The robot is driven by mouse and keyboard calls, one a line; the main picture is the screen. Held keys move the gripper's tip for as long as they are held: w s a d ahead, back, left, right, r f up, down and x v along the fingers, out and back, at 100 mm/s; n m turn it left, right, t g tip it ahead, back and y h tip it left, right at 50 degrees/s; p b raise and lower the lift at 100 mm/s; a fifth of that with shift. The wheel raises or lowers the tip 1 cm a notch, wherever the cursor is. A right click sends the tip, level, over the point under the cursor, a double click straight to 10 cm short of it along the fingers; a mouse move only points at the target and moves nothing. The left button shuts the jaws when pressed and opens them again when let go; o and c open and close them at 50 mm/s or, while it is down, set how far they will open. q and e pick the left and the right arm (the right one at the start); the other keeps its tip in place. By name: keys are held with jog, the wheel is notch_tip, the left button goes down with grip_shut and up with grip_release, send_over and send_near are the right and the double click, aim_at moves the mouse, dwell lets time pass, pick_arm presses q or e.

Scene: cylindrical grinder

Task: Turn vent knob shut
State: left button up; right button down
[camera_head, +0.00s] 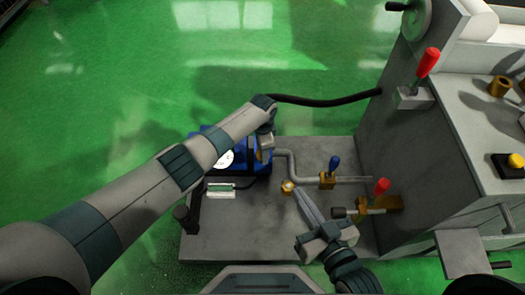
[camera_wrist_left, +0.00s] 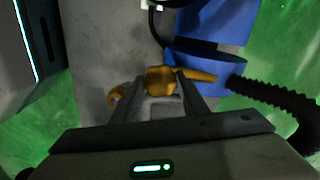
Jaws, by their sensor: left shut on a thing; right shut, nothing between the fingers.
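The vent knob (camera_wrist_left: 160,80) is a small brass-yellow piece with a lever-like arm to its right, beside the blue tank (camera_wrist_left: 215,35) in the left wrist view. My left gripper (camera_wrist_left: 161,88) is shut on the knob, one finger on each side.
A red-handled valve (camera_head: 381,188) sits right of my right gripper. A black hose (camera_head: 325,101) leads to the grey machine (camera_head: 400,150). The grey base plate (camera_head: 240,240) is clear in front.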

pick_arm(q)
jog(key=shift+m, duration=1.5)
jog(key=shift+d, duration=0.1)
jog(key=o, duration=1)
jog(key=shift+o, duration=0.2)
jog(key=shift+r, duration=0.2)
